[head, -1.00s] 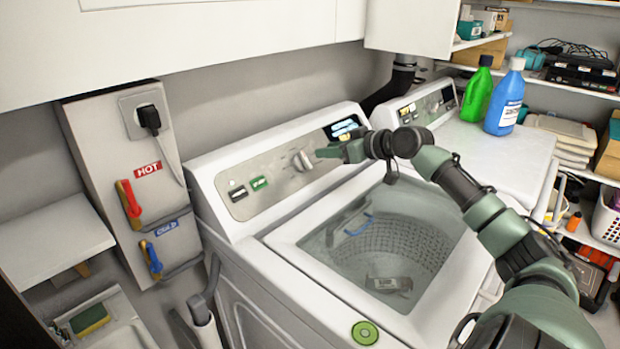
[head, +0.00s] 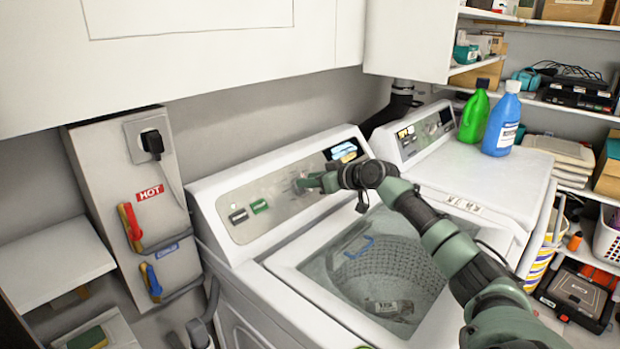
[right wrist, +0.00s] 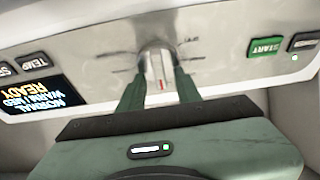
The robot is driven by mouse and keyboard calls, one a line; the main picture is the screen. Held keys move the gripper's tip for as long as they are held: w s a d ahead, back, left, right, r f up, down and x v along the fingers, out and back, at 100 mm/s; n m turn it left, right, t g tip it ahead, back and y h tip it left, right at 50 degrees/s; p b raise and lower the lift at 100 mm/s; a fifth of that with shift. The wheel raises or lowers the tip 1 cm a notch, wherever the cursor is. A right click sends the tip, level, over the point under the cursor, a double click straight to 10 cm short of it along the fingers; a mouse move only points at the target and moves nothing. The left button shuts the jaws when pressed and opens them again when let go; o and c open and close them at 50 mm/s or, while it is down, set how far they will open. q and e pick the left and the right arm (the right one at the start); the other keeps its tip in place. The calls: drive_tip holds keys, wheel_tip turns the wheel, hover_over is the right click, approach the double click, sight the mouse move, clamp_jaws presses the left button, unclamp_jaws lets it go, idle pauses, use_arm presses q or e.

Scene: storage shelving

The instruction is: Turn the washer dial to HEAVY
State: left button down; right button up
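The washer dial (head: 299,185) is a silver knob on the grey control panel of the top-loading washer (head: 240,255). My right gripper (head: 308,182) is at the dial and partly hides it in the head view. In the right wrist view the dial (right wrist: 159,66) stands between the two green fingertips of the right gripper (right wrist: 160,80). The fingers are apart, one on each side of the knob; a firm grip does not show. The display (right wrist: 38,92) appears upside down and reads NORMAL, WARM / MED, READY. The dial's printed labels are too blurred to read. My left gripper is not in view.
A green START button (right wrist: 266,47) and a dark button (right wrist: 304,41) sit on the panel. The washer tub (head: 375,275) is below the dial. Green (head: 475,112) and blue (head: 503,122) bottles stand on the neighbouring machine. A white cupboard (head: 200,45) overhangs at upper left.

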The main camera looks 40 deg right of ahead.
drive_tip(key=shift+w, duration=0.1)
clamp_jaws()
drive_tip(key=shift+r+m+p, duration=0.15)
drive_tip(key=shift+m+p, duration=0.15)
drive_tip(key=shift+p, duration=0.2)
drive_tip(key=m+h+p, duration=0.1)
drive_tip(key=m+p, duration=0.2)
drive_tip(key=p, duration=0.3)
drive_tip(key=m+h+p, duration=0.1)
drive_tip(key=m+p, duration=0.3)
drive_tip(key=p, duration=0.2)
drive_tip(key=shift+r+h+p, duration=0.15)
drive_tip(key=shift+h+p, duration=0.15)
drive_tip(key=shift+h, duration=0.1)
drive_tip(key=shift+f+m+g+p, duration=0.25)
drive_tip(key=shift+m+g+p, duration=0.15)
drive_tip(key=shift+m+p, duration=0.4)
